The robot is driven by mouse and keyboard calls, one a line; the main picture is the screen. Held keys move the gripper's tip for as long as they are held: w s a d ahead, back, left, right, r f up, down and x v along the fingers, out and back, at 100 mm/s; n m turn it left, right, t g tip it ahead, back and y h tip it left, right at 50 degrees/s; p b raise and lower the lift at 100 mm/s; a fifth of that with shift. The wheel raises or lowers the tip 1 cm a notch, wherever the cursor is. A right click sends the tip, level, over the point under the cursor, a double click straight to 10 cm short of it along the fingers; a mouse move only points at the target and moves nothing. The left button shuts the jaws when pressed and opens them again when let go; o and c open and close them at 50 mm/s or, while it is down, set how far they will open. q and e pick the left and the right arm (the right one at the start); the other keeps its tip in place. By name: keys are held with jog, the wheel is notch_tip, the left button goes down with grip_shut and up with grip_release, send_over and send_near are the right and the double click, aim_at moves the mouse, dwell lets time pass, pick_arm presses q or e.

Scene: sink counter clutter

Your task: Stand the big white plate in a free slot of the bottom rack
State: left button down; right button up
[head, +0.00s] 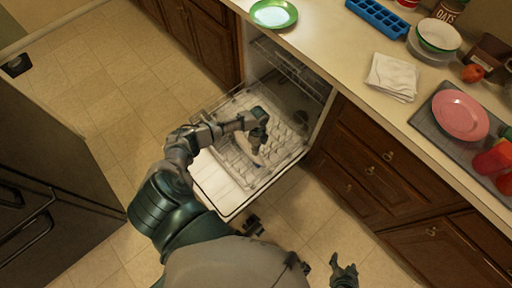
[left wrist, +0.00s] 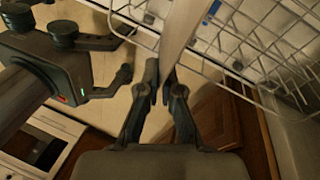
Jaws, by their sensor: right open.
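The dishwasher stands open with its bottom rack (head: 232,125) pulled out over the lowered door. My left gripper (head: 257,148) reaches down over the rack. In the left wrist view, its two fingers (left wrist: 162,85) are closed on a pale plate (left wrist: 182,35), seen edge-on as a narrow band beside the rack wires (left wrist: 230,75). In the head view the plate is mostly hidden below the hand; I cannot tell whether it sits in a slot. My right gripper (head: 343,270) is open and empty, low at the front, away from the rack.
The upper rack (head: 290,68) is inside the dishwasher. The counter holds a green plate (head: 273,13), blue ice tray (head: 378,17), folded cloth (head: 392,76), stacked dishes (head: 438,36) and a pink plate (head: 460,114) on a grey mat. The floor left of the door is clear.

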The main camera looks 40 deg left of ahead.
pick_arm(q)
jog(key=c, duration=1.2)
grip_release()
jog(key=shift+c, duration=0.2)
jog(key=v, duration=1.2)
jog(key=shift+f, duration=0.15)
